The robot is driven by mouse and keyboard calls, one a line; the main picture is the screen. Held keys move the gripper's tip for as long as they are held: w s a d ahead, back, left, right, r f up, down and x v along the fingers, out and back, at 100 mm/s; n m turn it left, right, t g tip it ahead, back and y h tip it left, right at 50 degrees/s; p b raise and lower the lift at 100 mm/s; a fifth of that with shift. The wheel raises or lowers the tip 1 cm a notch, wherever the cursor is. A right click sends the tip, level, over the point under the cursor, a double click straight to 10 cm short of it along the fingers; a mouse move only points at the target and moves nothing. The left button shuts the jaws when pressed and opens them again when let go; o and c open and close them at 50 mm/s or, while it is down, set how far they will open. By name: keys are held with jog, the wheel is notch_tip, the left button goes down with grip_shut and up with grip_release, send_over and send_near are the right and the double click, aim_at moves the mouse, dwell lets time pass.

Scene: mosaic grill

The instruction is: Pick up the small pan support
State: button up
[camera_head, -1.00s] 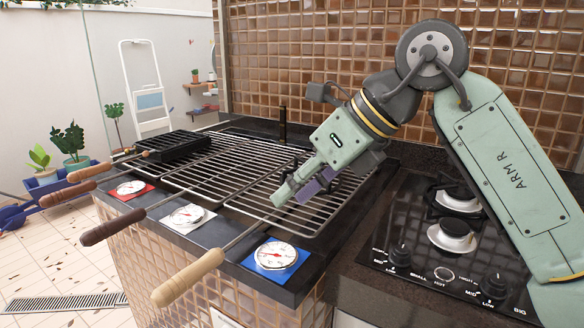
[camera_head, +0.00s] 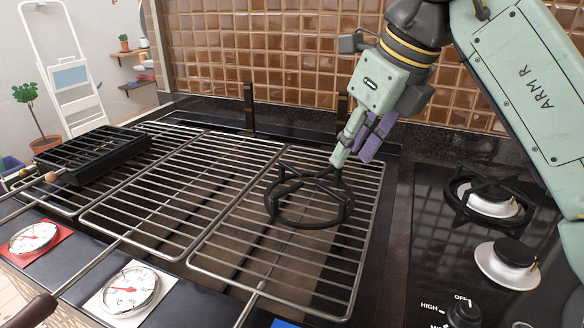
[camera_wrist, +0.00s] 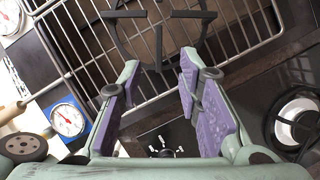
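The small pan support (camera_head: 272,205) is a black ring with several prongs. It lies on the right-hand grill rack, just below and left of my gripper (camera_head: 352,160). In the wrist view the pan support (camera_wrist: 158,14) shows at the top, partly cut off by the frame edge. My gripper (camera_wrist: 158,68) has its two purple-padded fingers well apart. One prong of the support points toward the gap between the fingertips, with visible space on both sides. In the head view the fingertips overlap the support's back edge; I cannot tell whether they touch it.
Another black pan support (camera_head: 462,212) sits over the rear burner of the hob at right; the front burner (camera_head: 508,265) is bare. A black grate box (camera_head: 92,155) rests on the left rack. Dials and long skewer handles line the front edge. A tiled wall (camera_head: 260,60) stands behind.

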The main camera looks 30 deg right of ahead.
aim_at(325, 187)
jog(key=shift+w+f, duration=0.15)
jog(key=shift+w, duration=0.1)
jog(key=b+x, duration=0.4)
jog(key=shift+f, duration=0.35)
jog(key=b+x, duration=0.2)
jog(key=x, duration=0.1)
jog(key=b+x, duration=0.2)
jog(key=x, duration=0.1)
jog(key=shift+w+a+r, duration=0.2)
jog(key=shift+w, duration=0.15)
jog(key=shift+r, duration=0.1)
jog(key=shift+c, duration=0.4)
grip_shut()
